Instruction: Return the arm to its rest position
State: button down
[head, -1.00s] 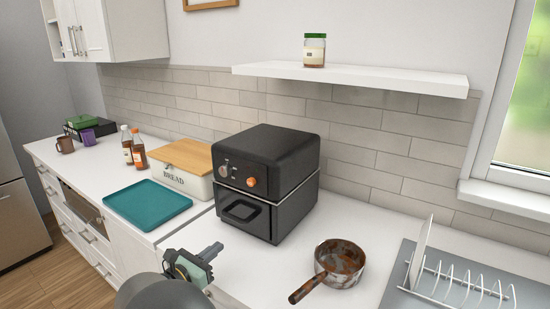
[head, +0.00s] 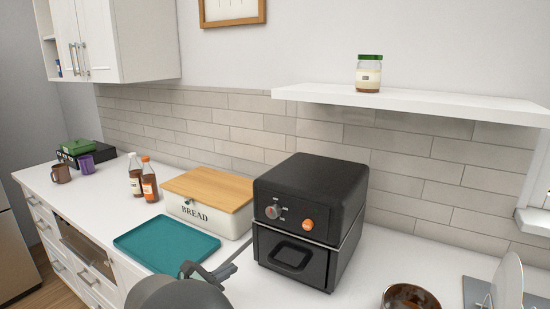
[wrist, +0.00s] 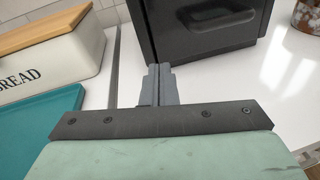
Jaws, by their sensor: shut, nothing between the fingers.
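My gripper (head: 207,273) shows at the bottom of the head view, above the front of the counter between the teal tray and the black air fryer. In the wrist view its two grey fingers (wrist: 158,84) are together with nothing between them. The gripper is clear of the air fryer (head: 308,222), which stands just beyond it to the right. My arm hides part of the counter's front edge.
The teal tray (head: 167,243) lies on the counter, with the bread bin (head: 209,217) behind it. Two bottles (head: 142,179) and two mugs (head: 73,169) stand farther left. A rusty pot (head: 410,297) and dish rack (head: 478,291) are at right. A jar (head: 368,74) stands on the shelf (head: 410,104).

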jog(key=s+d+m+g, duration=0.1)
jog(key=d+m+g, duration=0.1)
jog(key=d, duration=0.2)
jog(key=s+d+m+g, duration=0.1)
jog(key=d, duration=0.3)
jog(key=s+d+m+g, duration=0.1)
jog(key=d+m+g, duration=0.1)
jog(key=d, duration=0.2)
jog(key=shift+d+r+m+g, duration=0.2)
jog(key=shift+r+m+g, duration=0.05)
jog(key=shift+m+g, duration=0.05)
jog(key=s+d+m+g+y, duration=0.5)
jog(key=s+d+m+g, duration=0.2)
jog(key=s+d+m, duration=0.6)
jog(key=s+d+m+y, duration=0.1)
jog(key=s+m+y, duration=0.4)
jog(key=s, duration=0.9)
jog(key=m, duration=0.2)
jog(key=shift+d+f+m+y, duration=0.2)
jog(key=shift+m+y, duration=0.1)
jog(key=shift+m, duration=0.1)
jog(key=shift+s, duration=0.1)
